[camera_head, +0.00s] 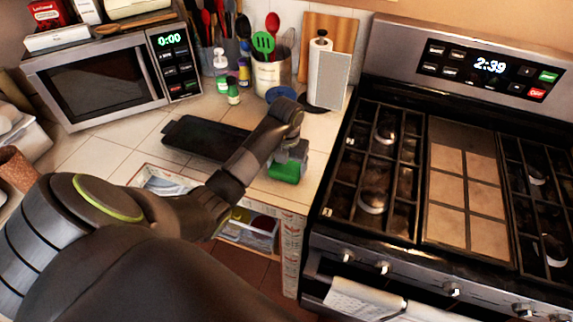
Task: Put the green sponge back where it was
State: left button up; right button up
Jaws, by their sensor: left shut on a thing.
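The green sponge (284,172) is at the front right of the tiled counter, close to the stove. My left gripper (288,158) is shut on it from above. The gripper hides the sponge's upper part. I cannot tell whether the sponge touches the counter or hangs just above it. My right gripper does not show.
A dark tray (203,138) lies on the counter behind my left arm. A paper towel holder (327,78) and a utensil crock (271,72) stand behind. The stove (400,185) is at the right, the microwave (105,85) at the left. An open drawer (250,228) is below.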

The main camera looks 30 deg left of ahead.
pick_arm(q)
jog(key=shift+f, duration=0.15)
jog(key=o, duration=0.8)
jog(key=shift+o, duration=0.4)
